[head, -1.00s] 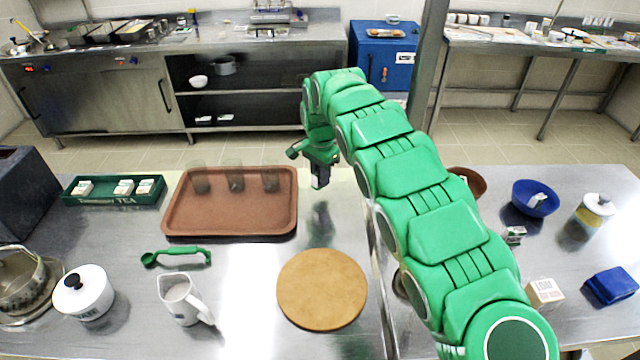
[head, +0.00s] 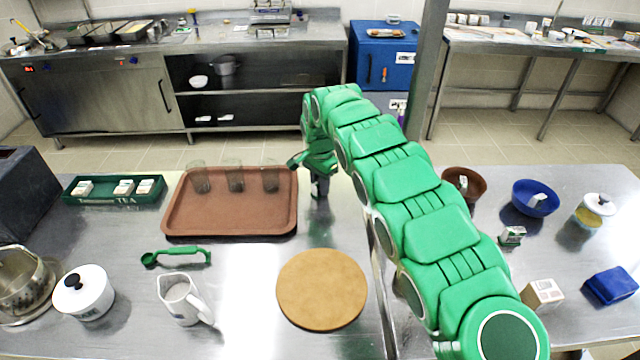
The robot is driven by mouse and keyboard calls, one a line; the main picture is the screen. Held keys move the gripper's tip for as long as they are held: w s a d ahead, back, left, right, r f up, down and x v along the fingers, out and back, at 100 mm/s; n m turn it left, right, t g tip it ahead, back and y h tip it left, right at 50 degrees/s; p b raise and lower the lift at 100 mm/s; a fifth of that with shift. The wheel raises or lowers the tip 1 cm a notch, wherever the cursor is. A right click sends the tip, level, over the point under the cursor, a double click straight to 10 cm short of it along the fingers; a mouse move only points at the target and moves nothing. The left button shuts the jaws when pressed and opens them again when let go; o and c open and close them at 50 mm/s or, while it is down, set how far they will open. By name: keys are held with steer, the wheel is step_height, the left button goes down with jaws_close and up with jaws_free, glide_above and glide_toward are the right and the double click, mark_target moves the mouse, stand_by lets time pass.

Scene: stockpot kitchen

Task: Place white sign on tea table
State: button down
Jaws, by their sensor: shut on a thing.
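My gripper (head: 320,188) is low over the tea table (head: 235,265), just right of the brown tray. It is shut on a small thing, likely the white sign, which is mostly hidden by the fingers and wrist. Only a small dark and pale piece shows there, and I cannot tell whether it touches the tabletop. The tea table is the left steel table and carries a green tea box (head: 115,200).
The brown tray (head: 230,226) holds several glasses. A round wooden board (head: 322,289), a white jug (head: 181,298), a green scoop (head: 177,256) and a lidded white pot (head: 84,292) stand nearby. Bare steel lies between tray and board. Bowls (head: 535,198) stand on the right table.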

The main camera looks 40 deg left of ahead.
steer(key=shift+f, duration=0.1)
steer(key=c, duration=0.9)
jaws_free()
step_height(320, 180, up, 12)
